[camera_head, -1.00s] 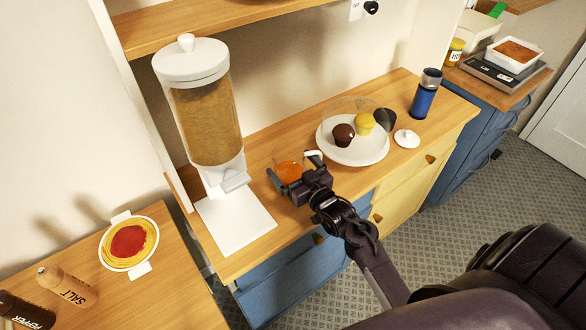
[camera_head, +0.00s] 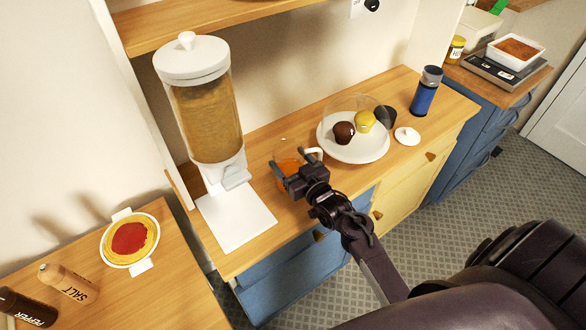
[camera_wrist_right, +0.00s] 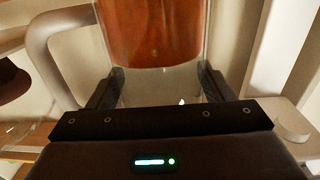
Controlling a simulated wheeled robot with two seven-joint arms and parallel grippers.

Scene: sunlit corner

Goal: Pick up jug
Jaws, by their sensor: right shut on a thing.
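The jug (camera_head: 286,162) is a clear vessel with orange-red contents, over the wooden counter between the cereal dispenser and the cake plate. My right gripper (camera_head: 291,173) is shut on it, and hides part of its body. In the right wrist view the jug (camera_wrist_right: 152,35) stands upright between the two fingers (camera_wrist_right: 160,88), with its pale handle to the left. Whether its base touches the counter is hard to tell in the head view. My left gripper is not in view.
A tall cereal dispenser (camera_head: 207,105) on a white base stands left of the jug. A white plate (camera_head: 352,152) with muffins under a clear dome is at the right, close by. Beyond it are a dark cup, a white lid and a blue bottle (camera_head: 425,95). A shelf hangs above.

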